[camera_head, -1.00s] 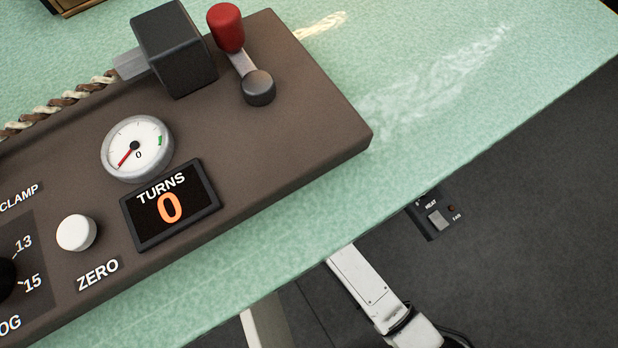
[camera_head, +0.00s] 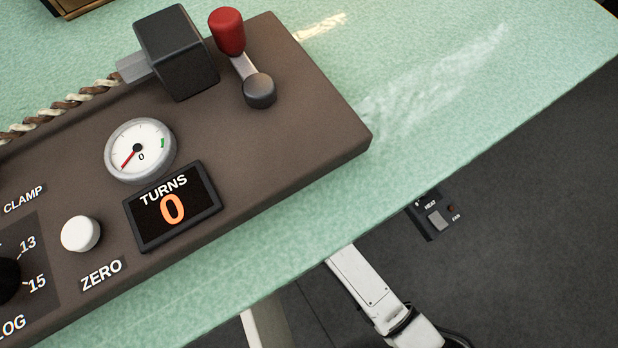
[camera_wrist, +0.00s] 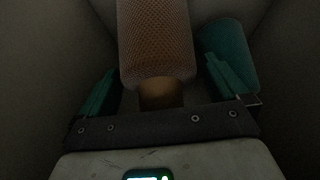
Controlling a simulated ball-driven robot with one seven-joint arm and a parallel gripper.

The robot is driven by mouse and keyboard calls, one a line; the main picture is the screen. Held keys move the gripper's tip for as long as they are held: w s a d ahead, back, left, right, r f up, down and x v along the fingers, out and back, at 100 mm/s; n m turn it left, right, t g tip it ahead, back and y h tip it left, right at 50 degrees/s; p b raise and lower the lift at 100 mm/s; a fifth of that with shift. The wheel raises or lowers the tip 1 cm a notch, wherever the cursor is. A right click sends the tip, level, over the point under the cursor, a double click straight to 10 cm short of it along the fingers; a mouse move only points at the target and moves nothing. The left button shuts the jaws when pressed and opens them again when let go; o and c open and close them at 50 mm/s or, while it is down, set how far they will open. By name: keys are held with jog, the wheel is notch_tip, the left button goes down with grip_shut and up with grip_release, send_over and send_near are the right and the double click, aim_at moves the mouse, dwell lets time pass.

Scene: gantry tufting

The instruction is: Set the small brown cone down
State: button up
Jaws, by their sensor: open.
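A brown cone (camera_wrist: 155,45) covered in a fine net pattern shows in the dim wrist view, with a plain tan end piece (camera_wrist: 161,94) below it. My gripper (camera_wrist: 161,66) has a teal finger on each side of the cone. The jaws are open, with a visible gap between each finger and the cone. The cone's far end is cut off by the top of the picture, and I cannot tell what it rests on. Neither the cone nor my gripper shows in the head view.
A teal rounded object (camera_wrist: 232,55) stands close behind the right finger. Dark walls surround the gripper. The head view shows a brown control panel (camera_head: 300,140) with a red-knobbed crank (camera_head: 227,32), a gauge (camera_head: 139,150) and a TURNS display (camera_head: 172,207) reading 0, on a green table (camera_head: 450,60).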

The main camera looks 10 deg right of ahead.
jog(key=s+d+p, duration=0.3)
jog(key=s+d, duration=0.2)
jog(key=s, duration=0.6)
jog(key=shift+s+r, duration=0.2)
jog(key=shift+r, duration=0.15)
